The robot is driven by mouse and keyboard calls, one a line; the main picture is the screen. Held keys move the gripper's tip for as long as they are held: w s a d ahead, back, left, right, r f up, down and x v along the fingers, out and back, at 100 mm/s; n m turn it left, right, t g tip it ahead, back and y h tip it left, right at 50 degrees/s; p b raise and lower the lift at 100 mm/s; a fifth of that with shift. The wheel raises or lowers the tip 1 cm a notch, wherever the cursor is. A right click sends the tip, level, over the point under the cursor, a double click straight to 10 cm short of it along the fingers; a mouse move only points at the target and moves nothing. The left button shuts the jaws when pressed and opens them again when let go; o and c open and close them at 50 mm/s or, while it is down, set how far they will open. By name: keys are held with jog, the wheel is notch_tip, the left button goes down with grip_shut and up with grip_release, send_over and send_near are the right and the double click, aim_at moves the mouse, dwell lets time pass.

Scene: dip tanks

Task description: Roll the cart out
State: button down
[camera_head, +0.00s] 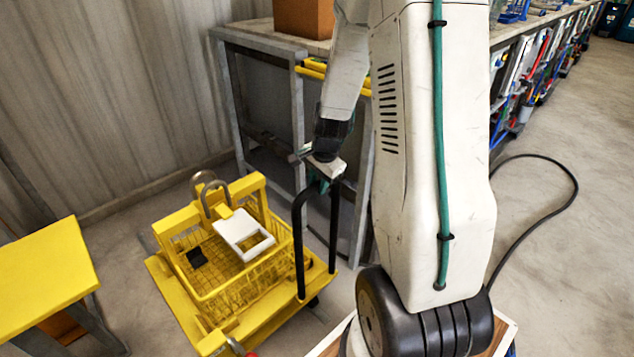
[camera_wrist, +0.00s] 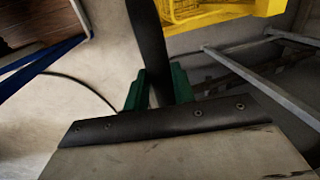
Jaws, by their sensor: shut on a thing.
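The cart (camera_head: 263,318) is a low yellow platform on the floor left of my arm in the head view. Its black handle (camera_head: 299,245) rises at its right end as an upright hoop. My gripper (camera_head: 322,184) is at the top of this handle. In the wrist view, the green fingers of my gripper (camera_wrist: 158,82) are shut on either side of the black handle bar (camera_wrist: 149,45). A yellow wire basket (camera_head: 222,298) stands on the cart, holding a white frame-like piece (camera_head: 244,233) and a small black piece (camera_head: 197,257). The cart's wheels are mostly hidden.
A grey-framed bench (camera_head: 297,120) stands close behind the cart, against the corrugated wall (camera_head: 120,90). A yellow-topped table (camera_head: 45,265) is at the left. A black cable (camera_head: 560,215) lies on the open floor at the right.

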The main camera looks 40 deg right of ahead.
jog(key=c, duration=1.2)
grip_release()
jog(key=shift+s, duration=0.1)
jog(key=shift+o, duration=0.2)
notch_tip(320, 180, up, 8)
jog(key=s, duration=0.1)
jog(key=shift+s+f, duration=0.2)
